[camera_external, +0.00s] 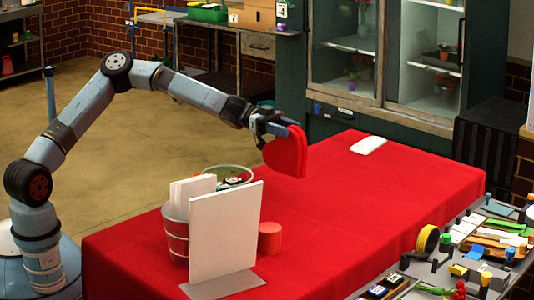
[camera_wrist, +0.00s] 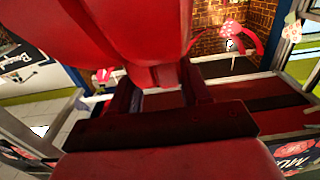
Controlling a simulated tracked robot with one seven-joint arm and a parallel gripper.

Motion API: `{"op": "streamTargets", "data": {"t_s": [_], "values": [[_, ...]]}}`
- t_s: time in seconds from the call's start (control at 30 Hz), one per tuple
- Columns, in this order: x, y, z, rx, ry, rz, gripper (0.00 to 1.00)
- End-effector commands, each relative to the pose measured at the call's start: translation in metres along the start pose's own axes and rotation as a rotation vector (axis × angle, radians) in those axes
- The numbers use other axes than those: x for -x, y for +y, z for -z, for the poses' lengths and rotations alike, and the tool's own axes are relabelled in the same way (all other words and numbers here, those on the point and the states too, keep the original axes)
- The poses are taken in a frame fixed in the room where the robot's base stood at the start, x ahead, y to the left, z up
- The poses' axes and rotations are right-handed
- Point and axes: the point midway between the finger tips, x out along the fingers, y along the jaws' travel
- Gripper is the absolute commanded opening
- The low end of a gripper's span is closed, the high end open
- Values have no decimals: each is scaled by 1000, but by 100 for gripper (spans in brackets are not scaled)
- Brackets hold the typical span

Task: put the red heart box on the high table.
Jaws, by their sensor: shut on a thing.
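The red heart box (camera_external: 286,154) is in my gripper (camera_external: 276,127), held up on edge above the red-covered table (camera_external: 370,212). In the external view the gripper is shut on the upper part of the box. The box hangs clear of the table, as far as this angle shows. In the wrist view a large red shape (camera_wrist: 110,35) fills the upper left, very close to the camera, and the dark gripper (camera_wrist: 160,100) shows below it. Which table is the high table is not clear from the frames.
A white panel (camera_external: 223,235), a metal bucket (camera_external: 175,236) with white boards and a red cylinder (camera_external: 270,238) stand at the table's near left. A small white item (camera_external: 369,145) lies at the far end. The middle right of the cloth is clear. A cluttered bench (camera_external: 455,255) stands at the right.

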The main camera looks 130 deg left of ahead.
Motion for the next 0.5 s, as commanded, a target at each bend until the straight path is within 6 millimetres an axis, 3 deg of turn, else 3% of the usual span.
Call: {"op": "streamTargets", "data": {"t_s": [0.3, 0.5], "values": [[-33, -26, -44, 1, 0, -1, 0], [-39, -32, -53, -1, 1, 0, 0]]}}
